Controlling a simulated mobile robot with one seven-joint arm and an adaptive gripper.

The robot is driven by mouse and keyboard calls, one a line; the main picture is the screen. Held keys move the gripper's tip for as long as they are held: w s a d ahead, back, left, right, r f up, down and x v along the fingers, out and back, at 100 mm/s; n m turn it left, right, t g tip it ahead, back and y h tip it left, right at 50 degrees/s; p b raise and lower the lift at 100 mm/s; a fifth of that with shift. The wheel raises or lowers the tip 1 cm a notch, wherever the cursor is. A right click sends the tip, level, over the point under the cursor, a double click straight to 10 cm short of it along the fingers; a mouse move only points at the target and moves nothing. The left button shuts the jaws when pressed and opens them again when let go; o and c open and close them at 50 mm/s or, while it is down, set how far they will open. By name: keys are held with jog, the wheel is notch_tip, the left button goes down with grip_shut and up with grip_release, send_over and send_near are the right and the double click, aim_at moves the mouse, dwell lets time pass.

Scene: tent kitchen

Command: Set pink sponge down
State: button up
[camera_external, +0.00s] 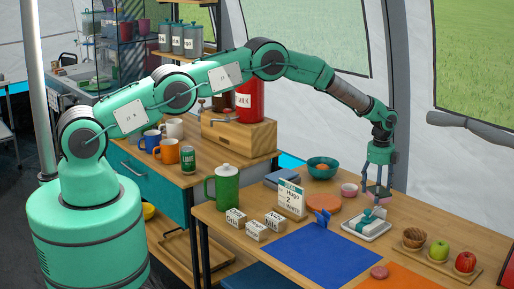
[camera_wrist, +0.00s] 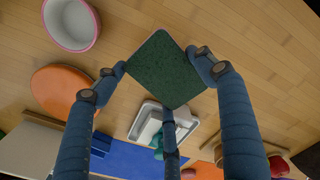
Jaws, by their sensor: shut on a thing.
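My gripper (camera_external: 381,178) is shut on the pink sponge (camera_external: 377,191) and holds it above the wooden table. In the wrist view the sponge shows its dark green face (camera_wrist: 165,68), with blue-grey fingers around it. Below and in front of it is a white tray (camera_external: 350,232), which also shows in the wrist view (camera_wrist: 194,136). A teal and white item (camera_external: 362,222) lies in the tray. The sponge appears apart from the tray and table.
A pink bowl (camera_external: 349,190), an orange disc (camera_external: 323,205) and a teal bowl (camera_external: 322,167) stand left of the gripper. A blue mat (camera_external: 322,254) lies in front. Bare wood lies right of the gripper.

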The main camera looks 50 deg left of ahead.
jog(key=shift+f, duration=0.1)
jog(key=shift+f+b, duration=0.3)
jog(key=shift+f, duration=1.35)
jog(key=shift+f, duration=0.2)
jog(key=o, duration=0.4)
jog(key=shift+o, duration=0.2)
jog(key=shift+r, duration=0.15)
notch_tip(320, 180, up, 12)
jog(key=shift+r+p, duration=0.1)
jog(key=shift+p, duration=0.65)
